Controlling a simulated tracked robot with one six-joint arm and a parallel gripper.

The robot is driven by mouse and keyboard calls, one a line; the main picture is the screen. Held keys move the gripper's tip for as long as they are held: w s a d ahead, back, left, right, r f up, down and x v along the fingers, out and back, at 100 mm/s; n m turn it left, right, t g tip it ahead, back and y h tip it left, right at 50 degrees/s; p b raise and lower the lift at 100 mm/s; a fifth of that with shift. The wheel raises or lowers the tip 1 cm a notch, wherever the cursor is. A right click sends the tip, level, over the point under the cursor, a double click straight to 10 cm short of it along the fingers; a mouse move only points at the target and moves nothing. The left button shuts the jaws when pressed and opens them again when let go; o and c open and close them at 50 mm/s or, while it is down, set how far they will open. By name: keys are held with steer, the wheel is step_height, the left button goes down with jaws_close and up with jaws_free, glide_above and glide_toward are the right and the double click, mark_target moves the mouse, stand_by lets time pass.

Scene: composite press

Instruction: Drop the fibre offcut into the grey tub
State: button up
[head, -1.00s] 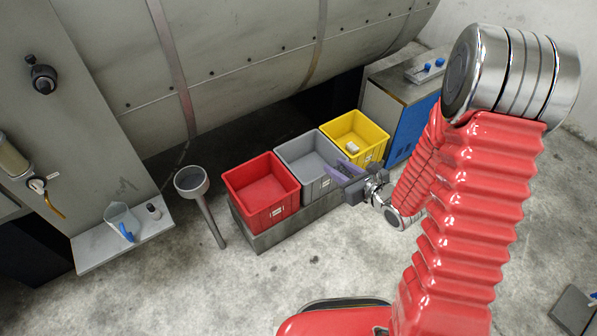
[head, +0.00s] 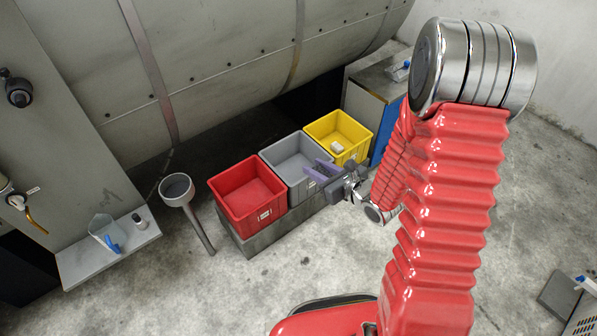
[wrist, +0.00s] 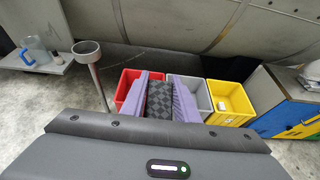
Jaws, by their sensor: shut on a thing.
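The grey tub (head: 285,160) stands between the red tub and the yellow tub; it also shows in the wrist view (wrist: 201,92). My gripper (head: 320,170) has purple fingers and is at the near right side of the grey tub in the head view. In the wrist view my gripper (wrist: 159,95) is shut on the fibre offcut (wrist: 158,100), a dark grey checkered piece between the two fingers. The offcut and fingers cover parts of the red and grey tubs there. The offcut is hard to make out in the head view.
The red tub (head: 228,183) is left of the grey tub. The yellow tub (head: 322,127) holds a small pale item (head: 337,147). A funnel-topped stand (head: 177,190) and a shelf (head: 75,266) with a jug (head: 104,231) are at left. A large cylinder rises behind.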

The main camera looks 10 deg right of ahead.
steer(key=shift+w+r, duration=0.15)
steer(key=shift+r, duration=0.25)
step_height(320, 180, up, 12)
steer(key=w+d+m+t+h, duration=0.1)
steer(key=w+m+h, duration=0.1)
steer(key=shift+d+f+h, duration=0.15)
steer(key=shift+d+h, duration=0.1)
steer(key=shift+h, duration=0.05)
